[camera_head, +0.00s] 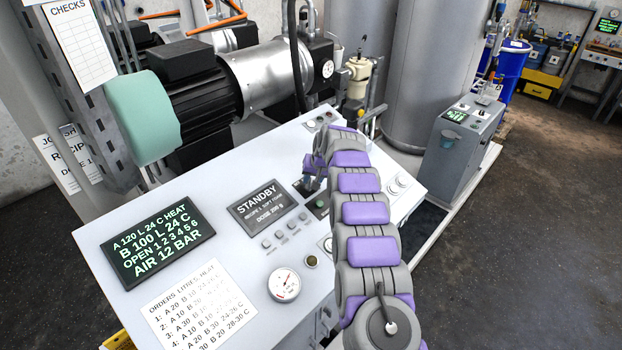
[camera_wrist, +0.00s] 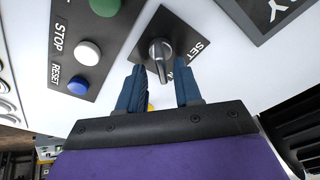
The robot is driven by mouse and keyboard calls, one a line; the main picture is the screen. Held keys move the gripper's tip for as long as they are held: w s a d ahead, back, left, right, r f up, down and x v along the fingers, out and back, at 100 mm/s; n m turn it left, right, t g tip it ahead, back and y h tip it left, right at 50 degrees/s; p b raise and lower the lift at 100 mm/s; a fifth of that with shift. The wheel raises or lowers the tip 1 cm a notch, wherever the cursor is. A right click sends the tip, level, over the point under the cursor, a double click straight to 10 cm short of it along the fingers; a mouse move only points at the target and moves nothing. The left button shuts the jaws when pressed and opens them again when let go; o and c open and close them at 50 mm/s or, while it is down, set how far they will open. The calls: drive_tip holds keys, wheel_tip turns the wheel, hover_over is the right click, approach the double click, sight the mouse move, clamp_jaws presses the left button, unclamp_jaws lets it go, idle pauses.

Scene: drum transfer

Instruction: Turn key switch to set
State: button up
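The key switch (camera_wrist: 161,50) is a grey knob on a black plate (camera_wrist: 182,28) marked SET, in the upper middle of the wrist view. My gripper (camera_wrist: 160,75) is open, with its two dark blue fingers spread just below the knob in that view. The knob lies ahead of the gap between the fingertips, and I cannot tell whether either finger touches it. In the head view my gripper (camera_head: 312,183) is low over the white control panel (camera_head: 245,185), and my arm hides part of the panel. The plate's other labels are hidden by my fingers.
In the wrist view, a white button (camera_wrist: 87,53), a blue button (camera_wrist: 77,87) and a green button (camera_wrist: 104,6) are left of the switch. In the head view, the STANDBY display (camera_head: 262,208), a gauge (camera_head: 284,284) and a green text screen (camera_head: 157,242) are on the panel.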

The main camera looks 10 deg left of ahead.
drive_tip(key=shift+f, duration=0.1)
drive_tip(key=shift+a, duration=0.15)
drive_tip(key=shift+a, duration=0.2)
drive_tip(key=shift+c, duration=0.4)
drive_tip(key=shift+a, duration=0.1)
drive_tip(key=shift+c, duration=0.7)
drive_tip(key=shift+w+f, duration=0.1)
clamp_jaws()
